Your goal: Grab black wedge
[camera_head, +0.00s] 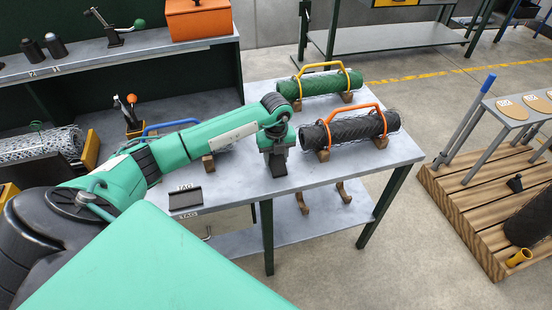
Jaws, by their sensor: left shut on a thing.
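My left arm reaches in from the left over the grey table (242,180). My left gripper (278,168) points down at the middle of the table, left of the dark mesh roll with the orange handle. It is shut on a small black piece that looks like a black wedge; dark fingers and piece blend, so its outline is unclear. I cannot tell whether it touches the tabletop. My right gripper is not in view.
A dark mesh roll (350,128) and a green mesh roll (322,83) rest on brown blocks. A blue-handled roll (222,143) is partly behind my arm. A black tag holder (186,199) stands at the front left. The wooden pallet (470,225) lies right, across open floor.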

